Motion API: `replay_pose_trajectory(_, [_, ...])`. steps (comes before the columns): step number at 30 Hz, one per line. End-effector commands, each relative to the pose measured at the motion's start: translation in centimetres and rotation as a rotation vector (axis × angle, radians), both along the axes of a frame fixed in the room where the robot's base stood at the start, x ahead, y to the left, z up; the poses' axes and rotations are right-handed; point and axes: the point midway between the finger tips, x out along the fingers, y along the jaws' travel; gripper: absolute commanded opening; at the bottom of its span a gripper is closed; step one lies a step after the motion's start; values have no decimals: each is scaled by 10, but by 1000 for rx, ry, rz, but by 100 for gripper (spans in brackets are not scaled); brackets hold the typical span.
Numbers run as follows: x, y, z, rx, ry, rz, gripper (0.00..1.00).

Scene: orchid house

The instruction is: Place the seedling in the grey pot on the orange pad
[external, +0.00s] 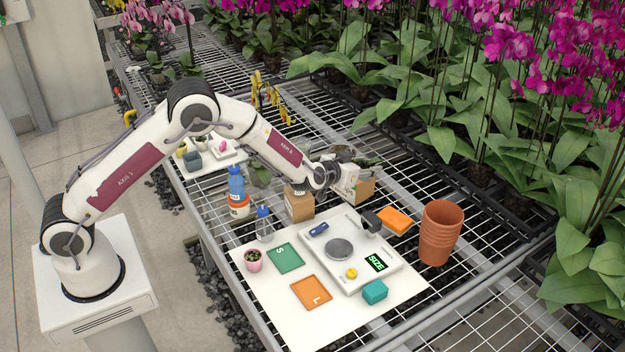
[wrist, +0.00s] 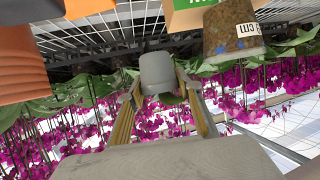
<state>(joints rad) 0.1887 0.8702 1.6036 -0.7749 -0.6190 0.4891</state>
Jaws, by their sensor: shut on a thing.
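My gripper (wrist: 160,90) is shut on the grey pot (wrist: 157,70), which sits between its two fingers in the wrist view. The wrist picture appears upside down, and green leaves of the seedling show just below the pot's rim. In the external view my gripper (external: 348,180) is raised by the cardboard boxes at the back of the work area; the held pot is hard to make out there.
On the white board (external: 390,312) stand a pink pot with a plant (external: 254,262), a scale tray (external: 331,271) with a yellow item (external: 351,273), and a teal block (external: 375,291). Stacked terracotta pots (external: 440,235) stand right; bottles (external: 237,190) and a cardboard box (external: 299,205) stand behind.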

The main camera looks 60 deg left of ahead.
Motion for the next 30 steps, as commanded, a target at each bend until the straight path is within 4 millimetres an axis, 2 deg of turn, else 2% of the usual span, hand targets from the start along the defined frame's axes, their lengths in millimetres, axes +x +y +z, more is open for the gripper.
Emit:
replay_pose_trajectory(3, [12,0,5,0,-1,-53,12])
replay_pose_trajectory(12, [31,-6,12,0,-1,-168,12])
replay_pose_trajectory(30, [51,-17,18,1,0,-337,12])
